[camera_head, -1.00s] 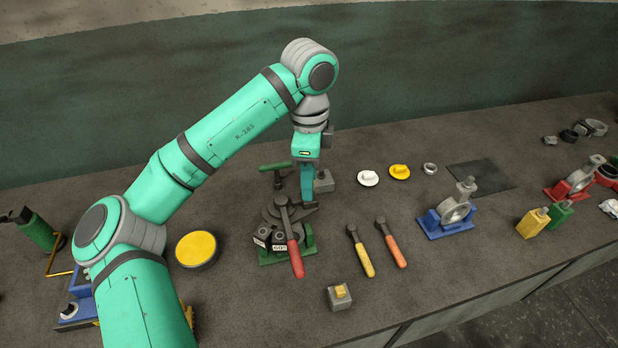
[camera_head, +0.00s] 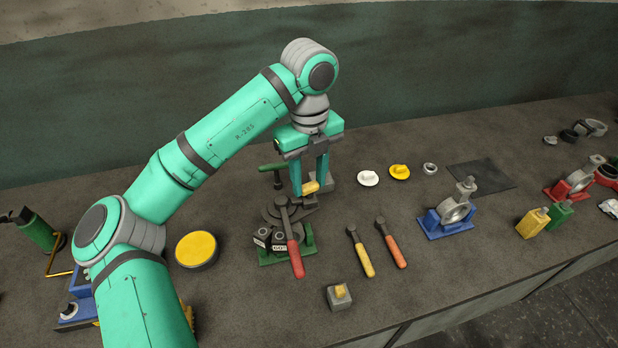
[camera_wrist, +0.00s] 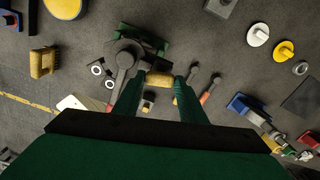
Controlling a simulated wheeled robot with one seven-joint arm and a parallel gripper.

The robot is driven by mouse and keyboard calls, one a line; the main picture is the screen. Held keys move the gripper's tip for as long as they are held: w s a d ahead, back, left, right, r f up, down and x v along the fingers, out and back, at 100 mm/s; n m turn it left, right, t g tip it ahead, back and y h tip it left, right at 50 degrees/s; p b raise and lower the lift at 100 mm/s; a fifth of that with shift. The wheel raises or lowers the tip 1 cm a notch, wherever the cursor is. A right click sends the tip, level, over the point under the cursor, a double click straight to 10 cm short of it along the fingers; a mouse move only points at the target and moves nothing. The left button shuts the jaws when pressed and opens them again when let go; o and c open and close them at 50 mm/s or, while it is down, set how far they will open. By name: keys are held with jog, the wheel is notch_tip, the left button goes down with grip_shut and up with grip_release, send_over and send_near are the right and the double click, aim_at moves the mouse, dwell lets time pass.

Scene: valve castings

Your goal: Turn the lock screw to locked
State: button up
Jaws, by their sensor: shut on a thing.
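The lock screw appears to be the yellow bar (camera_head: 311,187) between my fingertips, at the far side of a green-based fixture (camera_head: 306,246) with grey parts. In the wrist view the yellow bar (camera_wrist: 160,79) lies crosswise between the two green fingers. My gripper (camera_head: 310,189) points down and is shut on it; the gripper also shows in the wrist view (camera_wrist: 160,80). The screw's shank and any lock marking are hidden, so I cannot tell its locked state. A red-handled lever (camera_head: 295,256) lies across the fixture.
A yellow-handled tool (camera_head: 362,256) and an orange-handled tool (camera_head: 392,246) lie right of the fixture. A grey block with a yellow top (camera_head: 339,296) stands in front. White (camera_head: 368,178) and yellow (camera_head: 400,171) knobs lie behind. Bench between tools and front edge is mostly clear.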

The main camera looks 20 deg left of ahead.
aim_at(309, 184)
jog(key=shift+r+m, duration=0.1)
jog(key=shift+m, duration=1.4)
jog(key=o, duration=1.1)
jog(key=shift+c, duration=0.2)
notch_tip(309, 184, up, 11)
